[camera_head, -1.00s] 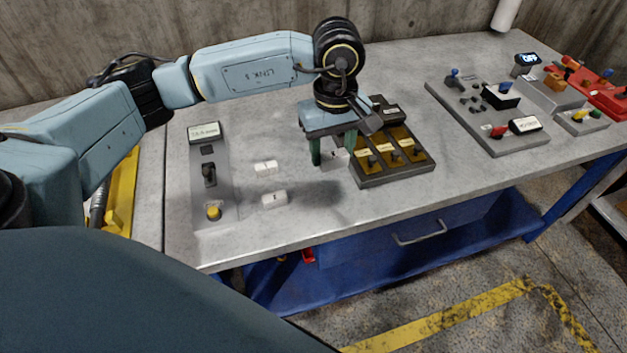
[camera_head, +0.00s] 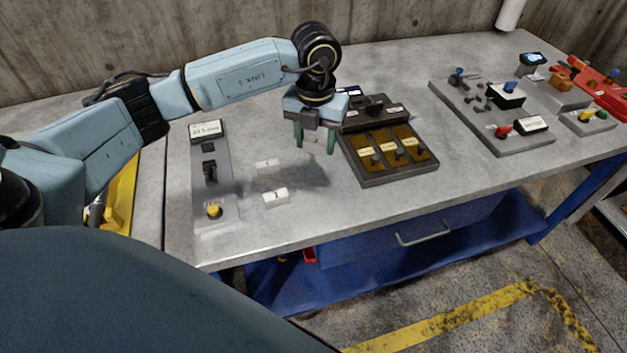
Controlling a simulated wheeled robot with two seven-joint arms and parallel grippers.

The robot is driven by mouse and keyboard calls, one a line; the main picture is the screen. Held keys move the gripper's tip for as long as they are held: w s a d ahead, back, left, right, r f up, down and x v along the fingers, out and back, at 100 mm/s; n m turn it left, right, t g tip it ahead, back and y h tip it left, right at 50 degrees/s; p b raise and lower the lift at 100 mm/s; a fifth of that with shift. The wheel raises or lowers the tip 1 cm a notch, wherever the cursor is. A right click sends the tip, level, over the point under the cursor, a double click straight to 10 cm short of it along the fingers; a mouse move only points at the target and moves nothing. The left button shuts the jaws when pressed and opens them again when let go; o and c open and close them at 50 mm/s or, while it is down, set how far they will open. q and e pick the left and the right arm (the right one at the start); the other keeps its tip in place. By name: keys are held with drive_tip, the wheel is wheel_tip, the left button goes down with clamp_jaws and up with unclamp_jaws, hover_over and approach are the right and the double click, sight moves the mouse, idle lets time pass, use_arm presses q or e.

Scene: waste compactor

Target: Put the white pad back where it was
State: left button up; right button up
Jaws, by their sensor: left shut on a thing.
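My left gripper (camera_head: 315,146) points down over the middle of the bench, just left of the dark tray (camera_head: 385,179) with brown compartments. Its green fingers are shut on a white pad (camera_head: 315,139), which is mostly hidden between them. The gripper's shadow falls on the bench below, so the pad seems held above the surface. Two more white pads lie on the bench to the left and nearer: one (camera_head: 268,166) and, closer to the front, another (camera_head: 276,198) with a dark mark. My right gripper is not in view.
A grey control panel (camera_head: 226,180) with a dark switch and a yellow button is at left. Another panel (camera_head: 490,115) with coloured knobs is at right, with red equipment (camera_head: 600,98) beyond. Bare bench lies between the pads and the tray.

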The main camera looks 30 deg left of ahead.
sight(313, 183)
use_arm(q)
drive_tip(key=shift+w+a+f+n, duration=0.1)
drive_tip(key=shift+a+n, duration=0.05)
drive_tip(key=shift+n, duration=0.4)
drive_tip(key=shift+a+f+n, duration=0.1)
drive_tip(key=shift+n, duration=0.45)
drive_tip(key=shift+f, duration=0.2)
wheel_tip(313, 183, down, 10)
drive_tip(key=shift+r, duration=0.25)
drive_tip(key=shift+f, duration=0.1)
drive_tip(key=shift+f+b, duration=0.15)
drive_tip(key=shift+b, duration=0.2)
drive_tip(key=o, duration=0.9)
drive_tip(key=shift+o, duration=0.3)
drive_tip(key=shift+r, duration=0.2)
wheel_tip(313, 183, up, 12)
drive_tip(key=shift+r+p, duration=0.1)
drive_tip(key=shift+p, duration=0.2)
